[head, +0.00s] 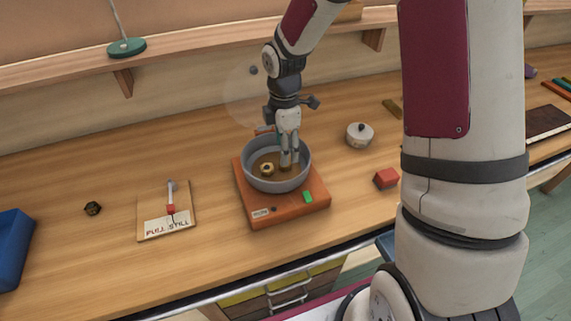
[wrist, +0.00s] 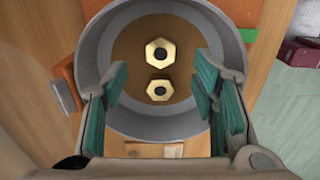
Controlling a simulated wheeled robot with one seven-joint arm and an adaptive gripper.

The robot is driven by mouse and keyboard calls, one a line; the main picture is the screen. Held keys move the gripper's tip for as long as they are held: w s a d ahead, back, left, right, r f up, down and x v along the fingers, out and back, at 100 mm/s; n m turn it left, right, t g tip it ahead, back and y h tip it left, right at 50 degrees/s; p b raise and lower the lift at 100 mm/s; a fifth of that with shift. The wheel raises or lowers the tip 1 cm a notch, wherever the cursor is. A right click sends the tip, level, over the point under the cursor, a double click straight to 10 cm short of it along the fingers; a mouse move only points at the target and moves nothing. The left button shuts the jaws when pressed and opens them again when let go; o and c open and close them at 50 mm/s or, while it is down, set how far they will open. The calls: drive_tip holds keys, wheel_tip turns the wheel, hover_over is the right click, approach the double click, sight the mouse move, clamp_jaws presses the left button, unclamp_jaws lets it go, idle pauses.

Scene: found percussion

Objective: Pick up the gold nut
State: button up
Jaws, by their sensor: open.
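Two gold nuts lie on the brown floor of a grey round pan, the upper nut (wrist: 160,51) and the lower nut (wrist: 159,90) in the wrist view. The head view shows one gold nut (head: 266,169) clearly. The pan (head: 249,176) stands on an orange-red base (head: 257,213). My gripper (head: 289,164) reaches down into the pan, right of the visible nut in the head view. Its green-padded fingers are open. In the wrist view they stand spread to either side of the lower nut, with nothing between the pads.
A board with a red-handled lever (head: 171,209) is left of the base, and a dark nut (head: 93,208) lies further left. A blue bin (head: 13,248) is at far left.

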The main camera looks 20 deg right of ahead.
drive_tip(key=shift+d+f+p, duration=0.15)
drive_tip(key=shift+f+p, duration=0.35)
drive_tip(key=shift+f, duration=2.15)
drive_tip(key=shift+c, duration=0.6)
clamp_jaws()
